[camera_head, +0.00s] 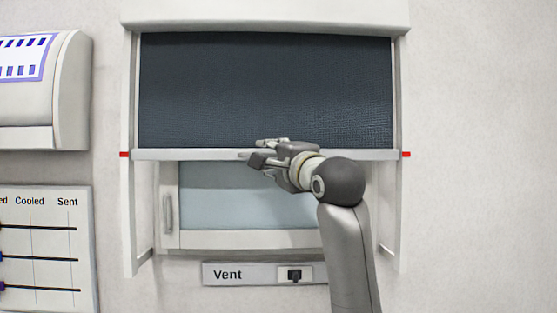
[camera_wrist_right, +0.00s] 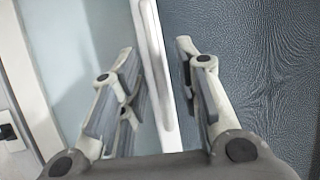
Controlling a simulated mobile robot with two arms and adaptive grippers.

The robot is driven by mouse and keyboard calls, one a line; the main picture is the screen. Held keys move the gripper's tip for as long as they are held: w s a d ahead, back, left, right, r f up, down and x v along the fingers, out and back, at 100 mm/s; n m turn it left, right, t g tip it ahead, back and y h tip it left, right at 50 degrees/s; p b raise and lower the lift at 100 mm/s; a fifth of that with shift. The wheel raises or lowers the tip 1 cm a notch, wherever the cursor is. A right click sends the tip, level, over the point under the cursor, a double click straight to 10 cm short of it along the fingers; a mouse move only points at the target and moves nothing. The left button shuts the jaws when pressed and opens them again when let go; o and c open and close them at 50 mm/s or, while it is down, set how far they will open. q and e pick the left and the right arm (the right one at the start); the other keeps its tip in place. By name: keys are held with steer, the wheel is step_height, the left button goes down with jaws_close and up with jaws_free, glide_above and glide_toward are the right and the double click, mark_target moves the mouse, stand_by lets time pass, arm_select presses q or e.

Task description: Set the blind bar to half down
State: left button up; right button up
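The blind bar (camera_head: 200,155) is a pale horizontal rail at the lower edge of the dark blue blind (camera_head: 265,85). It stands level with the red marks (camera_head: 125,154) on both side posts, with the blind covering the upper part of the opening. My right gripper (camera_head: 257,153) is at the middle of the bar, one finger above it and one below. In the right wrist view the bar (camera_wrist_right: 153,60) runs between the two fingers of the right gripper (camera_wrist_right: 157,65), which are apart with visible gaps beside it. My left gripper is not in view.
Below the bar is a window (camera_head: 215,195) with a handle (camera_head: 168,212) at its left. A Vent panel (camera_head: 240,274) with a black switch (camera_head: 294,274) is underneath. A board with sliders (camera_head: 40,210) and a white unit (camera_head: 45,100) are at the left.

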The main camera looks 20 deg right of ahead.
steer(key=v, duration=1.2)
steer(key=shift+w, duration=0.1)
